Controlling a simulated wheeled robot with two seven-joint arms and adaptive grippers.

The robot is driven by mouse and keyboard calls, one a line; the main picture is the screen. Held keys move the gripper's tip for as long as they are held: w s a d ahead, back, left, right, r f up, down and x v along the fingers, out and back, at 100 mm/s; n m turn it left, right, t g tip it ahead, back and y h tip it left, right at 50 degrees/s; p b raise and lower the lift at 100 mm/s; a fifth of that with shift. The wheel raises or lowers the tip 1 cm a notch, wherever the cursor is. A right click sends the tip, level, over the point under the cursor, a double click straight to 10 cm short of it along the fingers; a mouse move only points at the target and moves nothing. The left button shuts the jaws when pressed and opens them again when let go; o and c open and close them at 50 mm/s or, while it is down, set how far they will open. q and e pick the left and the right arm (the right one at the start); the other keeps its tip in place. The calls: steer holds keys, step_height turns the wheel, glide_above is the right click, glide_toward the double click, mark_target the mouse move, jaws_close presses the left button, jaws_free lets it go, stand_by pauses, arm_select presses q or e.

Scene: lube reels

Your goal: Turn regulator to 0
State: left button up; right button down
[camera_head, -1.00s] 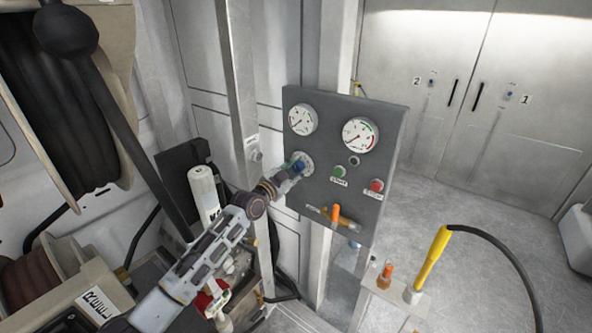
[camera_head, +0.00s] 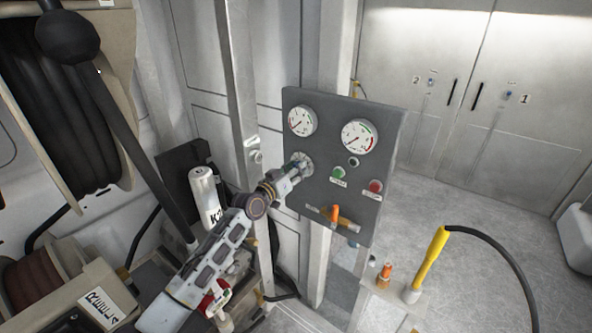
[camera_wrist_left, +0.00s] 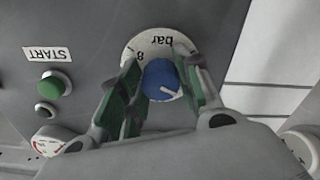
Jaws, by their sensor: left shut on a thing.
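The regulator is a blue knob (camera_wrist_left: 160,80) with a white arrow, in the middle of a round pale dial plate (camera_wrist_left: 150,42) marked "bar" and "8", upside down in the left wrist view. The arrow points to the lower right there. My left gripper (camera_wrist_left: 166,84) has its green-padded fingers on both sides of the knob and is shut on it. In the head view my left gripper (camera_head: 294,169) reaches the grey panel (camera_head: 300,225) and hides most of the knob. The zero mark cannot be made out. My right gripper is not in view.
Two gauges (camera_head: 360,136) sit above the regulator. A green START button (camera_head: 338,172), a red button (camera_head: 375,187) and an orange lever (camera_head: 335,214) are on the same panel. A metal post (camera_head: 241,90) stands left of it. A yellow-handled hose (camera_head: 430,260) stands at lower right.

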arm_select(q)
steer(key=n, duration=0.2)
steer(key=shift+n, duration=0.4)
steer(key=shift+n+p, duration=0.5)
steer(key=shift+n, duration=0.4)
steer(key=n, duration=0.2)
steer(key=shift+n+p, duration=0.3)
steer(key=shift+p, duration=0.05)
steer(key=shift+n+p, duration=0.3)
steer(key=shift+n, duration=0.7)
steer(key=shift+n+p, duration=0.35)
steer(key=shift+n, duration=0.65)
steer(key=shift+d+n, duration=0.1)
steer(key=shift+n, duration=0.3)
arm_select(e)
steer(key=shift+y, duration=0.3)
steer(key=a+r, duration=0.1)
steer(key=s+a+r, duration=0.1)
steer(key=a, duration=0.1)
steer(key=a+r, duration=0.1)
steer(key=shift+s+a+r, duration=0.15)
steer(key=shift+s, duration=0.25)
